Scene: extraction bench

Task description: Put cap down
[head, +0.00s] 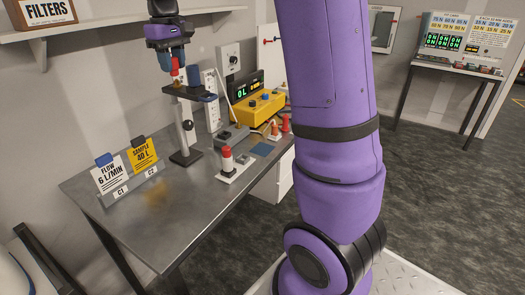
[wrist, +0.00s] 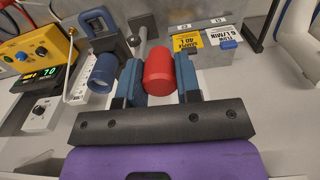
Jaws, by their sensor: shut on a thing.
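The red cap (wrist: 160,68) is between the two blue fingers of my gripper (wrist: 157,82) in the wrist view. My gripper (head: 174,72) is shut on it. In the head view the red cap (head: 175,70) is just above the black platform of a stand (head: 184,93) on the bench. I cannot tell whether the cap touches the platform. A blue cylinder (wrist: 103,73) is just left of my fingers in the wrist view. The stand's blue bracket (wrist: 98,20) is behind it. The cap's underside is hidden.
The metal bench (head: 160,215) has bare room at its front. A C1 card (head: 111,177) and a yellow C2 card (head: 144,156) stand at its left. A red-topped device (head: 228,165), a yellow box (head: 258,106) and small orange cones are to the right. A shelf (head: 120,24) hangs above.

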